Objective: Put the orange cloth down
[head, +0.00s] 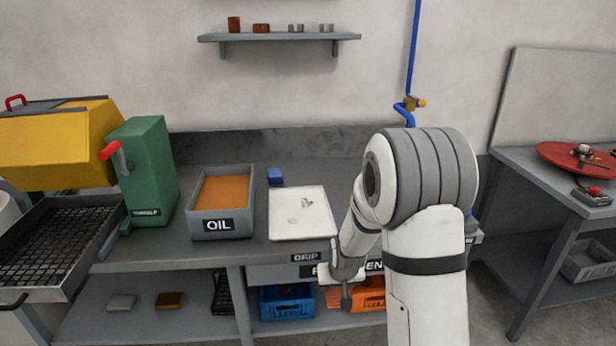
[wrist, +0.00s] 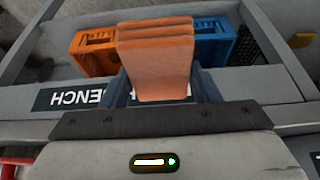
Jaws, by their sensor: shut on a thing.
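The orange cloth (wrist: 155,60), a folded, ridged piece, is held between the dark fingers of my gripper (wrist: 162,92) in the wrist view. My gripper is shut on it. In the head view my gripper (head: 345,290) points down in front of the bench's front edge, near the lower shelf. The bench top (head: 255,252) is behind and above my gripper.
On the bench are the OIL tray (head: 208,226), a white tray (head: 298,226), a blue block (head: 275,176) and a green machine (head: 148,175). A blue crate (head: 287,304) and an orange crate (head: 369,296) sit below. A strip of bench behind the white tray is clear.

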